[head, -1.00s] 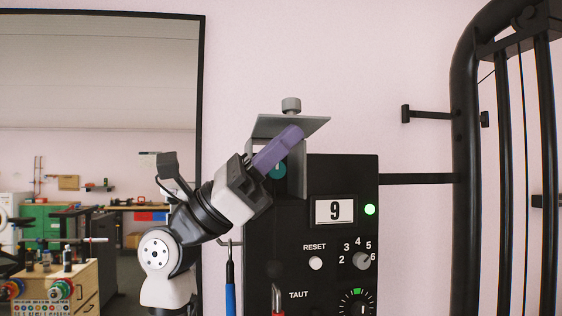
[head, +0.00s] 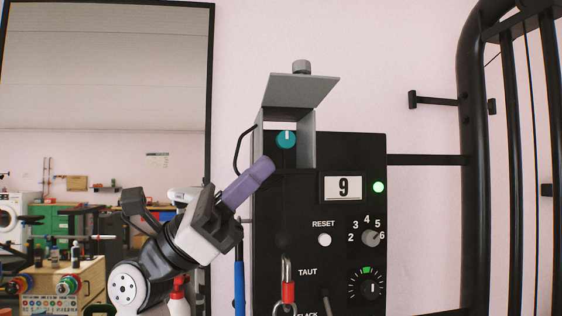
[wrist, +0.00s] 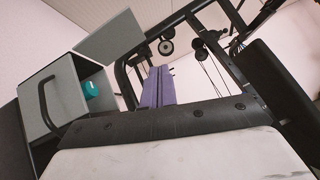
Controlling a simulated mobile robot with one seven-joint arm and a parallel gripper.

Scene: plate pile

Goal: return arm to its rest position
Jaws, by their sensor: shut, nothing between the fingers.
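My gripper (head: 258,172) has purple fingers, pressed together with nothing between them. In the head view it points up and to the right, in front of the left edge of a black control box (head: 330,155). It is just below and left of a teal knob (head: 286,139), which sits in a grey metal housing with its hinged lid (head: 300,91) raised. The gripper looks apart from the knob. In the wrist view the purple fingers (wrist: 160,86) show upright in the middle, and the teal knob (wrist: 91,89) is to their left inside the grey housing.
The box carries a display (head: 343,188) reading 9, a lit green lamp (head: 378,187), a reset button (head: 324,240) and dials. A carabiner (head: 287,290) hangs in front of it. A black rack (head: 472,160) stands at the right. Bare wall lies above.

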